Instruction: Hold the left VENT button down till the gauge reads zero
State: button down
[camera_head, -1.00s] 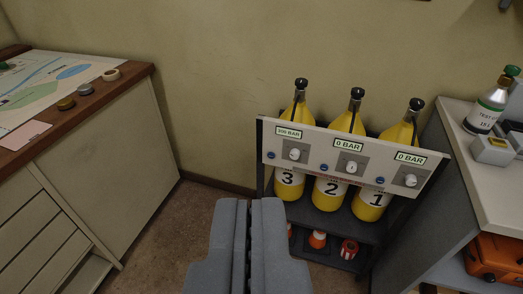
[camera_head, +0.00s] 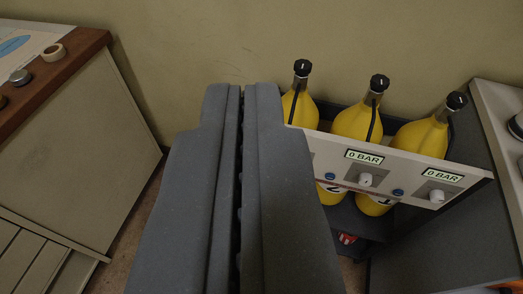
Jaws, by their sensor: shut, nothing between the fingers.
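A white control panel (camera_head: 405,172) stands in front of three yellow cylinders. Two gauges on it both read 0 BAR, the middle one (camera_head: 364,157) and the right one (camera_head: 442,175). The middle blue button (camera_head: 330,176) and the right blue button (camera_head: 398,192) show; their lettering is too small to read. My gripper (camera_head: 242,90) is shut and empty, large in the middle of the view. It covers the panel's left end, so the left gauge and left blue button are hidden. Whether it touches the panel cannot be told.
Yellow cylinders (camera_head: 358,121) with black valve tops stand in the rack behind the panel. A wooden-topped cabinet (camera_head: 90,130) is at left. A grey-sided counter (camera_head: 450,240) is close at right. A plain wall (camera_head: 200,40) stands behind.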

jog(key=w+f+m+g+p, duration=0.3)
jog(key=w+f+m+p, duration=0.25)
jog(key=w+f, duration=1.25)
notch_tip(320, 180, down, 31)
jog(key=w+a+m+g+p, duration=0.1)
jog(key=m+g+p, duration=0.1)
jog(key=m+p, duration=0.3)
jog(key=m, duration=0.4)
jog(key=shift+r+g+y, duration=0.15)
jog(key=shift+g+y, duration=0.15)
jog(key=shift+y, duration=0.1)
jog(key=w+d, duration=0.2)
jog(key=w, duration=0.6)
jog(key=shift+w+d, duration=0.15)
jog(key=shift+d, duration=0.25)
